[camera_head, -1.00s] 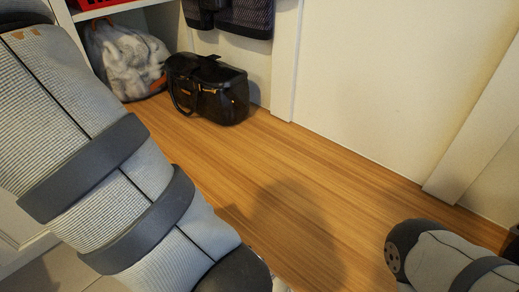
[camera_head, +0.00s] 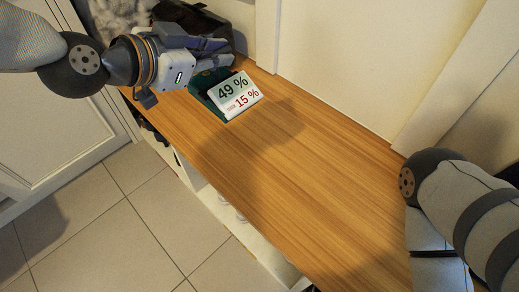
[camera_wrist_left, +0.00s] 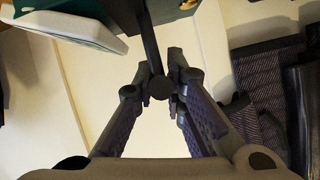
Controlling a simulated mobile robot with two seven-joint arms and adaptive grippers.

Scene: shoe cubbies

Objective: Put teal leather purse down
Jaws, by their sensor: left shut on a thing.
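The teal leather purse (camera_head: 203,88) is at the far left part of the wooden bench, below my left gripper (camera_head: 230,53). My left gripper is shut on this strap. I cannot tell whether the purse touches the bench. My right gripper is out of view.
The wooden bench (camera_head: 290,160) is clear from its middle to the right. A black handbag (camera_head: 192,20) stands behind my left gripper, beside a bag of pale stuff (camera_head: 112,14). A white wall (camera_head: 360,60) bounds the back; tiled floor (camera_head: 110,220) lies in front.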

